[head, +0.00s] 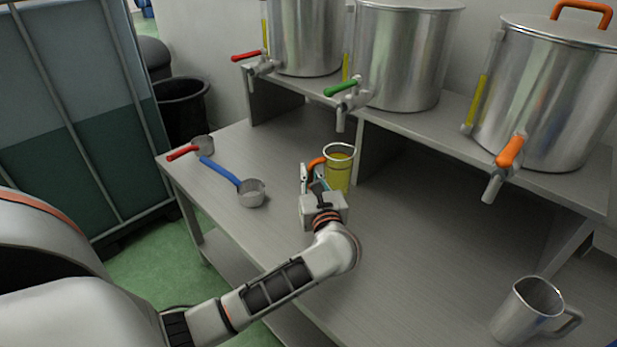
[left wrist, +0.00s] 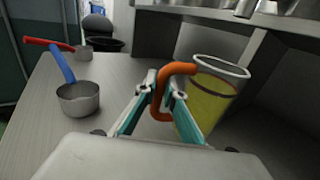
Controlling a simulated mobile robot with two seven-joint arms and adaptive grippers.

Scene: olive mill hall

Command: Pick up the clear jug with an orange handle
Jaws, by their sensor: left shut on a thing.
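The clear jug (head: 340,168) stands at the middle back of the steel table, in front of the raised shelf, and holds yellow-green liquid. Its orange handle (head: 315,163) is on its left side. In the left wrist view the jug (left wrist: 212,97) is at the right and its handle (left wrist: 163,92) is between my fingertips. My left gripper (head: 315,180) is shut on the orange handle. Whether the jug's base touches the table is hard to tell, as the gripper partly hides it. My right gripper is not in view.
A blue-handled ladle (head: 251,193) and a red-handled ladle (head: 202,146) lie to the left on the table (head: 290,232). A metal jug (head: 520,312) stands at the front right. Steel tanks (head: 405,55) with taps stand on the shelf (head: 455,122) above. The table's middle right is clear.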

